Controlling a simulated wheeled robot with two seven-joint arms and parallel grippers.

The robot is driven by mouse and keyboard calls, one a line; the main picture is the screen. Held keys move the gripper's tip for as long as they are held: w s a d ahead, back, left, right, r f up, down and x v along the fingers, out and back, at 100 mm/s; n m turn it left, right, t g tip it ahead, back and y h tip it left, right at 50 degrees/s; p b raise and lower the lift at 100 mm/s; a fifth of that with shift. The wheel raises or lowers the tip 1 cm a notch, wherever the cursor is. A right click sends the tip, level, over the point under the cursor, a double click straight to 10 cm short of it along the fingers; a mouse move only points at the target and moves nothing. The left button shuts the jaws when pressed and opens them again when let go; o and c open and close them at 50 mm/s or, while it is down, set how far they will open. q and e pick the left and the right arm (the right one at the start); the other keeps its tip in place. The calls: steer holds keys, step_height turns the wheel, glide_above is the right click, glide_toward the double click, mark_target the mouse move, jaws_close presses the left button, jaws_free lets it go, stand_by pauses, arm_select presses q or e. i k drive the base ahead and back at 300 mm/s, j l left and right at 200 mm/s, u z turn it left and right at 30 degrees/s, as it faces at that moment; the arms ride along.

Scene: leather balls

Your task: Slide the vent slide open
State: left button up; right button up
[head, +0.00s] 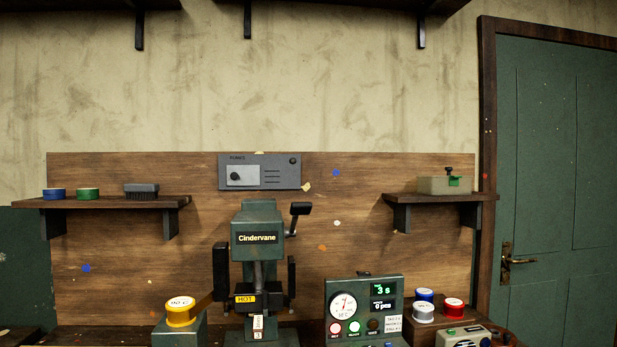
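The vent panel (272,188) is a grey plate on the wooden backboard, above the green press. The vent slide (242,176) is a lighter plate with a dark round knob (236,176), at the left part of the panel. Dark slots (272,177) show to the right of the slide. A small dark round part sits at the panel's upper right. Neither of my grippers is in the head view.
The green Cindervane press (257,238) stands below the panel, its black lever (300,209) at the right. A control box (364,310) and several coloured tins stand lower right. Shelves (110,202) flank the panel.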

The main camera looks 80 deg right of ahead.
mark_target(237, 175)
steer(key=z, duration=3.2)
